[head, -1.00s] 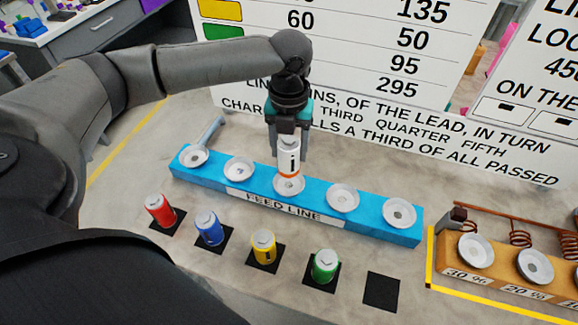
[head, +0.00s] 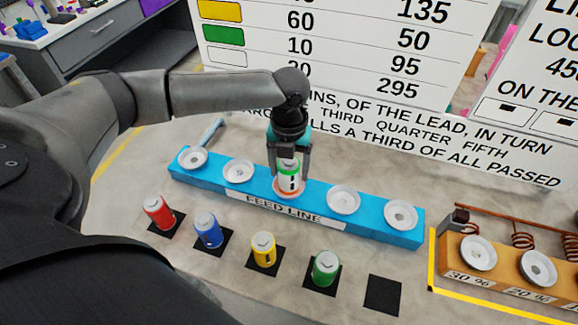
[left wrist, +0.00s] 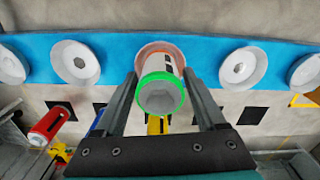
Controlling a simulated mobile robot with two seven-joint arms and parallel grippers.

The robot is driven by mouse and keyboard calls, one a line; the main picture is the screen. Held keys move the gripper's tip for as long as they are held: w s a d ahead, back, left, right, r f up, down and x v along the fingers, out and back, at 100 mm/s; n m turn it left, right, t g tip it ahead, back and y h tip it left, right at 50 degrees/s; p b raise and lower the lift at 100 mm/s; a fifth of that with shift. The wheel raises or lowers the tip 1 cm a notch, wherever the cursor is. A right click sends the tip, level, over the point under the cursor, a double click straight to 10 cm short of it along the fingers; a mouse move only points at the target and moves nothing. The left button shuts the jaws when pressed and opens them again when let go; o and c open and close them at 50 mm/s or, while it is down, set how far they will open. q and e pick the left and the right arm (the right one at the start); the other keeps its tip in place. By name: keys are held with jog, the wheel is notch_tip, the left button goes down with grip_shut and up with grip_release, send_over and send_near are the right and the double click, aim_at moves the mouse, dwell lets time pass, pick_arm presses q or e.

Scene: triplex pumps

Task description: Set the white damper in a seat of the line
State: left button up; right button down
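The white damper (head: 288,182) stands upright in the middle seat of the blue feed line (head: 330,226). It has a green ring near its top and a reddish-orange rim around its base. In the left wrist view the damper (left wrist: 162,92) shows its green-ringed top between the fingers. My left gripper (head: 289,172) is around it, with one finger on each side and what looks like a narrow gap to the can, so it appears open. The other seats, such as the left end seat (head: 193,158) and right end seat (head: 401,214), are empty. My right gripper is not in view.
Red (head: 160,213), blue (head: 208,230), yellow (head: 264,249) and green (head: 326,268) cans stand on black squares in front of the line. One black square (head: 383,294) is bare. An orange rack (head: 505,274) with dishes and coils is at right. A sign board (head: 340,60) stands behind.

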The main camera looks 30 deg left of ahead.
pick_arm(q)
jog(key=shift+o, duration=1)
jog(key=shift+r, duration=0.15)
notch_tip(320, 180, up, 12)
jog(key=shift+r+p, duration=0.1)
jog(key=shift+p, duration=0.7)
